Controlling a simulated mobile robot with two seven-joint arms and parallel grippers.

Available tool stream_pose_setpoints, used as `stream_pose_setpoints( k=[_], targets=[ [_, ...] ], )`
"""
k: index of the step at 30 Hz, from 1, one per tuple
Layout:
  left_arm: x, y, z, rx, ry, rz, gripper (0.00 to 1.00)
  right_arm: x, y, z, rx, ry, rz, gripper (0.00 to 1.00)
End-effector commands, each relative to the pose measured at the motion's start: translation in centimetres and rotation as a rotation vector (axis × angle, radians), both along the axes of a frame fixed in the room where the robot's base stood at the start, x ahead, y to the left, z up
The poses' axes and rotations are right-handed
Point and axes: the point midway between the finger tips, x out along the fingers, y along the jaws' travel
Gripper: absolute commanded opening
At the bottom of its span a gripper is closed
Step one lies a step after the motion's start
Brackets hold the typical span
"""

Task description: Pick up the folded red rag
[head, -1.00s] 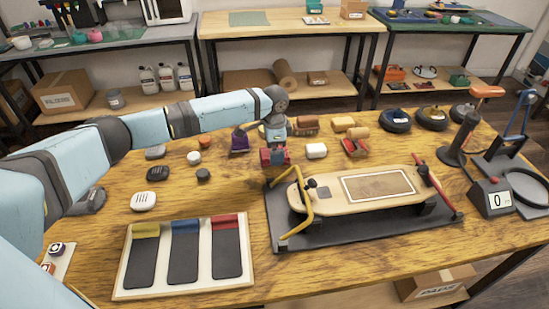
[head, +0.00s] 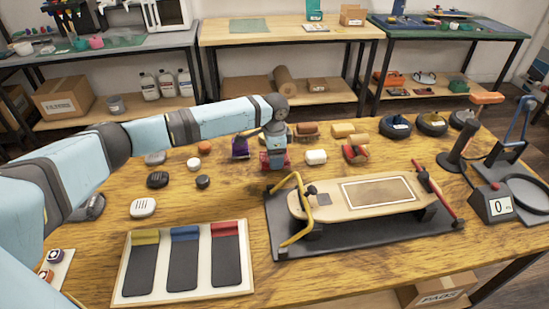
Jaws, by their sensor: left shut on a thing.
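The folded red rag (head: 283,163) is at the far middle of the wooden table, just behind the clamped skateboard deck. My left gripper (head: 274,160) reaches down over it from the left and is shut on it. The jaws and wrist hide part of the rag. It is too small to tell whether the rag touches the table. My right gripper is not in view.
The skateboard deck (head: 372,194) lies on a black stand with yellow and red clamp arms. A tray (head: 121,273) with three dark strips is at front left.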

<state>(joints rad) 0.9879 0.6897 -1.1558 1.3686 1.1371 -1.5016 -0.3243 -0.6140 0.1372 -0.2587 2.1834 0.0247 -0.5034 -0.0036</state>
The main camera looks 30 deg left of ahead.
Motion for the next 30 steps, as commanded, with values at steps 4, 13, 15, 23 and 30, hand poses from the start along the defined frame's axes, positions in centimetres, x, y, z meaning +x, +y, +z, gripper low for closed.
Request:
stream_pose_setpoints(
  k=[4, 13, 15, 23, 30],
  targets=[
    [0.1, 0.0, 3.6, -0.001, -0.003, 0.0, 0.46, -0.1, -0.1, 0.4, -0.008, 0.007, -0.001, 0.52],
    [0.1, 0.0, 12.4, -0.001, -0.005, 0.0, 0.46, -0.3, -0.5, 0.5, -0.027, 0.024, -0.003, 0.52],
    [0.1, 0.0, 14.0, -0.001, -0.004, -0.001, 0.46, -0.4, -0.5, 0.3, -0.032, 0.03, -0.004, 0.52],
    [0.1, 0.0, 18.1, -0.002, -0.001, 0.0, 0.46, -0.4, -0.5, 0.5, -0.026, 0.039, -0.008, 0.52],
    [0.0, 0.0, 18.8, 0.0, 0.0, 0.0, 0.46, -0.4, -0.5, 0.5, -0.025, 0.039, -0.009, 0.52]
  ],
)
